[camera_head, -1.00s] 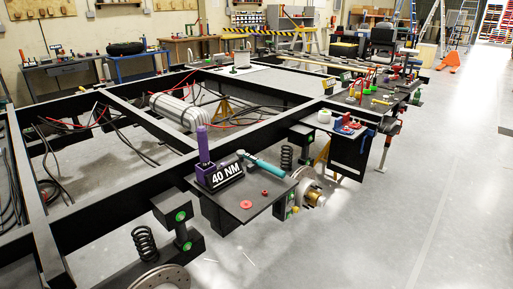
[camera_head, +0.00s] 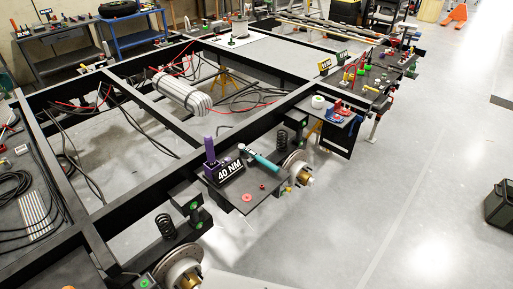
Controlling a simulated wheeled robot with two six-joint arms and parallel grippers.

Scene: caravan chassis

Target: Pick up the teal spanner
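A teal-handled tool (camera_head: 262,160) lies on a small dark shelf (camera_head: 262,192) fixed to the outer side of the black chassis frame. It lies behind and beside a black block marked "40 NM" (camera_head: 229,171), with its grey head towards the purple upright piece (camera_head: 210,150). I cannot tell for certain whether it is the teal spanner. Neither of my grippers shows in the head view.
A red ring (camera_head: 247,197) lies on the same shelf. Brake discs (camera_head: 181,262) and black coil springs (camera_head: 166,226) stick out beside the frame (camera_head: 130,215). The grey floor to the right is open, with a dark green box (camera_head: 498,204) at the right edge.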

